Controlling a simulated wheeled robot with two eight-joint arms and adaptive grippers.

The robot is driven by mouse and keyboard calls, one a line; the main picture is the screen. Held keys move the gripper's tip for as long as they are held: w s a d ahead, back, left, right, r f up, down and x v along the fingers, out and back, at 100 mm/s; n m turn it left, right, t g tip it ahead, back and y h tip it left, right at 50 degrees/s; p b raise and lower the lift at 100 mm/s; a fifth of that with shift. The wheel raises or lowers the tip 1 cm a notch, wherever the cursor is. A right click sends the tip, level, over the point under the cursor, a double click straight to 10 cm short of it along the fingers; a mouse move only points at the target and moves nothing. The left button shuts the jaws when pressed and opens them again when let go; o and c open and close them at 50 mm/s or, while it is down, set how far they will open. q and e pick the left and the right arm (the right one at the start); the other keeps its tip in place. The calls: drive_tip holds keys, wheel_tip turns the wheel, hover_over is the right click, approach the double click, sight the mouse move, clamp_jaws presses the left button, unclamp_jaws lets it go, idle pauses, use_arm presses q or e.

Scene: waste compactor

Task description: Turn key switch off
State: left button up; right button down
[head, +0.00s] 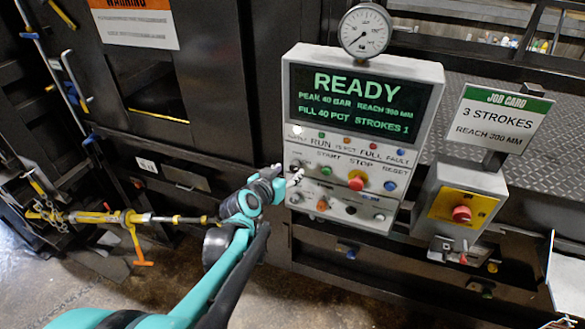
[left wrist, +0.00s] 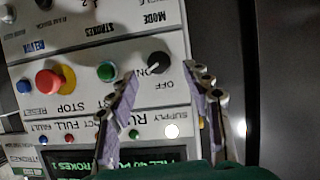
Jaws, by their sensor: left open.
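The left wrist view shows the panel upside down. A pale line marks the knob's face. My left gripper (left wrist: 161,79) is open, its two fingers spread on either side of the knob's column. The knob lies just beyond the fingertips, and I cannot tell whether they touch it. In the head view my left gripper (head: 287,173) is at the panel's left edge and largely hides the switch. My right gripper is out of view.
A green button (left wrist: 106,71) and a red stop button (left wrist: 49,83) are beside the switch. The lit display (head: 360,105) reads "READY". A red emergency button (head: 462,213) is on a box to the right. A yellow bar (head: 92,217) lies at left.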

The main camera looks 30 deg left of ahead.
sight(294, 168)
use_arm(q)
drive_tip(key=shift+x, duration=2.2)
clamp_jaws()
